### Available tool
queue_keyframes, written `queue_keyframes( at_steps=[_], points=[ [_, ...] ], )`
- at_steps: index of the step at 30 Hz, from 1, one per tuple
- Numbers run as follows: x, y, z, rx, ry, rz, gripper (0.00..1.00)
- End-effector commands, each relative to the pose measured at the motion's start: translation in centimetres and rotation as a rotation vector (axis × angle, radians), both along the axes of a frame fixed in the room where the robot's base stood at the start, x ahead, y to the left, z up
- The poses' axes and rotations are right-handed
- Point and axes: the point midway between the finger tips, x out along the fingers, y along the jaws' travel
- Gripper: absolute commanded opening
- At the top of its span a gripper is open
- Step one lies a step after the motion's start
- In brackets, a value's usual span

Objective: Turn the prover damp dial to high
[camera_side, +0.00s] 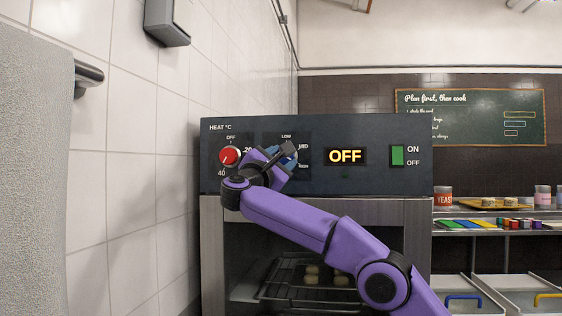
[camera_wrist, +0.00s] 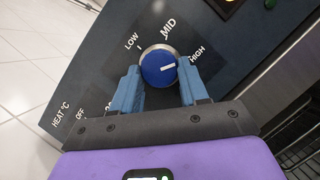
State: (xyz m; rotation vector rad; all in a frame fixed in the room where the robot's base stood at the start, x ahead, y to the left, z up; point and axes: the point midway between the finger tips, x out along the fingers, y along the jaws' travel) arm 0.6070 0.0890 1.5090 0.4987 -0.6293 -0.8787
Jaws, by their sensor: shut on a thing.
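The damp dial (camera_wrist: 158,62) is a round blue knob with a silver rim and a white pointer line. In the wrist view its pointer aims right and slightly up, towards the HIGH label (camera_wrist: 197,52). The LOW label (camera_wrist: 131,42) and MID label (camera_wrist: 168,28) lie around its upper side. My gripper (camera_wrist: 159,72) has its two blue fingers on either side of the dial, shut on it. In the side view my gripper (camera_side: 286,154) is at the prover's panel (camera_side: 310,124) and hides most of the dial.
A red heat dial (camera_side: 229,155) sits left of the damp dial. A lit OFF display (camera_side: 345,156) and green switch (camera_side: 397,156) are to the right. Below, the prover chamber holds a rack (camera_side: 277,281) with dough pieces. A tiled wall (camera_side: 135,150) stands close on the left.

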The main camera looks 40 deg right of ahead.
Motion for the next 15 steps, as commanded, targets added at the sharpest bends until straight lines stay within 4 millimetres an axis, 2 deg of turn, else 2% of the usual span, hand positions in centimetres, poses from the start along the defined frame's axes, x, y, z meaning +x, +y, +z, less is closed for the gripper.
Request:
queue_keyframes(
  at_steps=[15],
  points=[
    [-0.02,0.14,-0.04,0.038,-0.034,-0.001,0.13]
  ],
)
